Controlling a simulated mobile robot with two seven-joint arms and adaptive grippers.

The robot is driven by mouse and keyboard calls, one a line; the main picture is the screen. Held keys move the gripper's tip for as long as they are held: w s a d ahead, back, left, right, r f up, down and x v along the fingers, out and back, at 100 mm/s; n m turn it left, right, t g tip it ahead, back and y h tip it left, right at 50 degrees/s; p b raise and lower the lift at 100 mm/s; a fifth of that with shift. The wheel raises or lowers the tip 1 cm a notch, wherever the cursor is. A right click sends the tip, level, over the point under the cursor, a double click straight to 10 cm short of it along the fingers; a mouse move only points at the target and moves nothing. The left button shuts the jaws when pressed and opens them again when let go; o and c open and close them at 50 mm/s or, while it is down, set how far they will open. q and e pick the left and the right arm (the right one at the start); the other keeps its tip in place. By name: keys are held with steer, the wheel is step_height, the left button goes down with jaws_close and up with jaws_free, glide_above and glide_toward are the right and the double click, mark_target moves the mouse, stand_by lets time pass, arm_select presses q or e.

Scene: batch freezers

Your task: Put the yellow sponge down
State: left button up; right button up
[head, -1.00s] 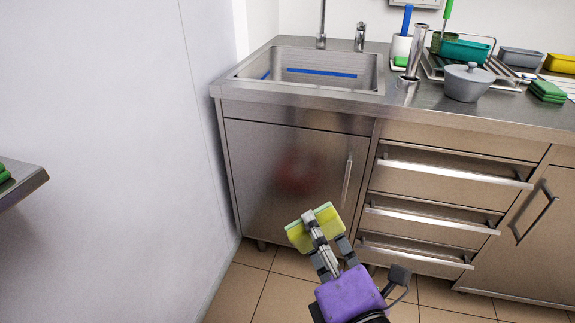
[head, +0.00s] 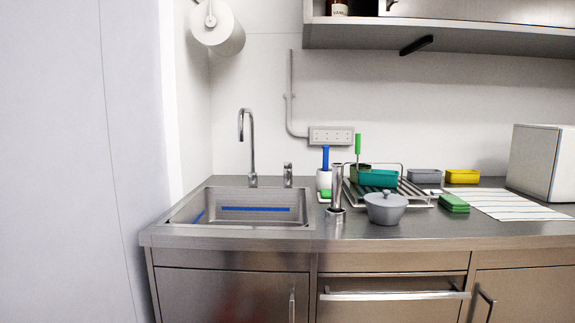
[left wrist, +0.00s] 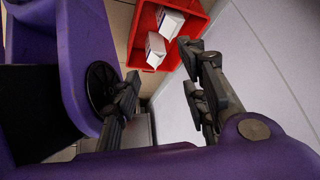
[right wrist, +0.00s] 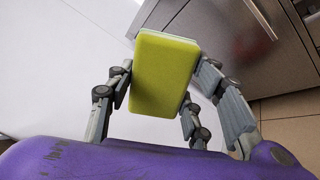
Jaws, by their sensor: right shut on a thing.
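The yellow sponge (right wrist: 163,75) is in the right wrist view, with a green layer on its underside edge. My right gripper (right wrist: 165,90) is shut on it, with fingers on both sides. It is held in the air in front of the steel cabinet. My left gripper (left wrist: 160,75) is open and empty in the left wrist view. Neither gripper shows in the head view now.
In the head view a sink (head: 240,208) is set in the steel counter (head: 340,236). A grey pot (head: 386,209), a dish rack with tubs, and green sponges (head: 454,204) stand right of it. A striped cloth (head: 515,205) lies further right. A red crate (left wrist: 185,45) with white boxes is on the floor.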

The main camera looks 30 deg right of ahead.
stand_by(0.6)
arm_select(q)
steer(key=w+r+t+p, duration=0.1)
steer(key=w+r+p, duration=0.2)
steer(key=r+p, duration=1)
steer(key=w+r+t+p, duration=0.1)
steer(key=w+r+p, duration=0.3)
steer(key=r+p, duration=0.8)
steer(key=p, duration=0.2)
steer(key=shift+d+r+p, duration=0.3)
steer(key=shift+r+p, duration=0.05)
steer(key=shift+r, duration=0.05)
steer(key=shift+d+f, duration=0.1)
steer(key=shift+d, duration=0.05)
steer(key=shift+c, duration=1.1)
arm_select(e)
steer(key=s+r, duration=0.4)
steer(key=r, duration=0.8)
steer(key=s+r, duration=0.4)
steer(key=r, duration=0.8)
steer(key=shift+s+r, duration=0.15)
steer(key=shift+s, duration=0.25)
